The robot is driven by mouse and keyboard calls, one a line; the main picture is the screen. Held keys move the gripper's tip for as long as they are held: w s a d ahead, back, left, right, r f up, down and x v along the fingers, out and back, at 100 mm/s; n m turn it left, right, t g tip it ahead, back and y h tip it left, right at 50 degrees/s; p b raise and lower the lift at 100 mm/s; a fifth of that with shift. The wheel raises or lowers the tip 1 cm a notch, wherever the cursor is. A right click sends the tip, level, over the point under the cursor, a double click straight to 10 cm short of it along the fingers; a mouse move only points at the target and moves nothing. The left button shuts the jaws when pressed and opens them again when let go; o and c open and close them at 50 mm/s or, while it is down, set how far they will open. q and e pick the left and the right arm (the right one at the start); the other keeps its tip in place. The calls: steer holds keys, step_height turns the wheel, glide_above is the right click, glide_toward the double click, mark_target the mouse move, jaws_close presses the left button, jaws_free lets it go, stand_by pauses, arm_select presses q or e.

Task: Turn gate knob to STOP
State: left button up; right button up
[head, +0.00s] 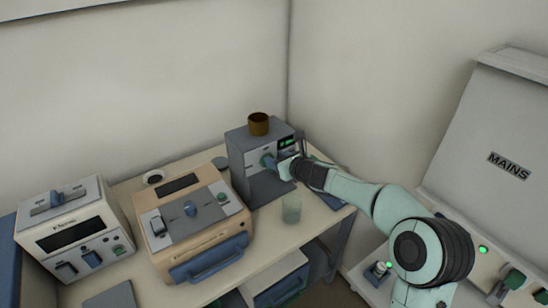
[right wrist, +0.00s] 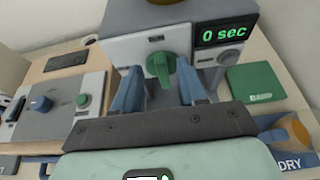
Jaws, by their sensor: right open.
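A green knob (right wrist: 161,68) sits on the pale front panel of a grey machine (right wrist: 120,50) in the right wrist view. Its label is too small to read. The grey machine also shows in the head view (head: 247,150), at the back of the table. My right gripper (right wrist: 160,72) is open, with one blue finger on each side of the knob. I cannot tell whether either finger touches it. In the head view my right gripper (head: 276,163) is at the machine's front and hides most of the knob. My left gripper is not in view.
A green display (right wrist: 223,33) reads "0 sec" right of the knob. A brown cup (head: 258,124) stands on the machine and a clear beaker (head: 291,208) below my right forearm. A tan device (head: 195,225) and a white device (head: 75,228) stand to the left. A MAINS panel (head: 500,160) is at right.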

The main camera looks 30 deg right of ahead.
steer(key=shift+x, duration=1.15)
jaws_close()
